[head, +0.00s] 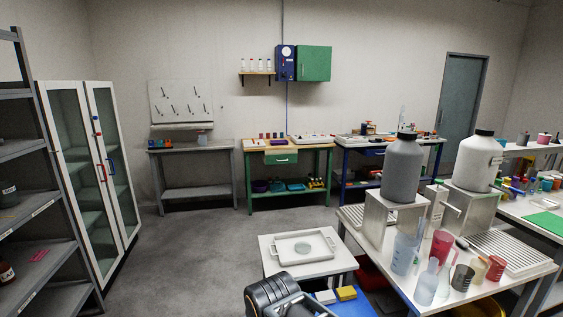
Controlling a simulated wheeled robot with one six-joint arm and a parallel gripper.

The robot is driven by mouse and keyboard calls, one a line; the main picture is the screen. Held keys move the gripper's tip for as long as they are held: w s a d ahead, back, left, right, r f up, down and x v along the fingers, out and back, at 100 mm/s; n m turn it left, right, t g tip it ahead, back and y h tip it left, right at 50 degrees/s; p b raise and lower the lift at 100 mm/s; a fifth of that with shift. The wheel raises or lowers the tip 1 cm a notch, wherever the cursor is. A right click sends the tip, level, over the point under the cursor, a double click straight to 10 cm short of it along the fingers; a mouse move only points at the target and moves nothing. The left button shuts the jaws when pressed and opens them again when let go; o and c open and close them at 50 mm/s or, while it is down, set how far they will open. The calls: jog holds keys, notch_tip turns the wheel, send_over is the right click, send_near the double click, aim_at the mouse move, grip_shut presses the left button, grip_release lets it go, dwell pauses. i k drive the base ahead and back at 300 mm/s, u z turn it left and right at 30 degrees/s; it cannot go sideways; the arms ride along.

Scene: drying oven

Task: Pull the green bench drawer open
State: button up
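The green bench (248,184) stands against the back wall, with a wooden top and green legs. Its green drawer (272,159) is under the left part of the top, with a small pale handle (282,160) on its front. The drawer front looks flush with the bench, so it appears shut. Part of my arm shows at the bottom middle, far from the bench. My gripper is not in view.
Open grey floor (215,240) lies before the green bench. A small white table (272,267) with a tray (279,252) stands nearer. A glass-door cabinet (106,180) stands left. A table with large bottles (403,168) is at right.

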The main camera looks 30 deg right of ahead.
aim_at(283, 158)
jog(key=u, duration=0.5)
jog(key=i, duration=3.05)
jog(key=z, duration=1.85)
jog(key=i, duration=3.6)
jog(key=z, duration=1.7)
jog(key=i, duration=1)
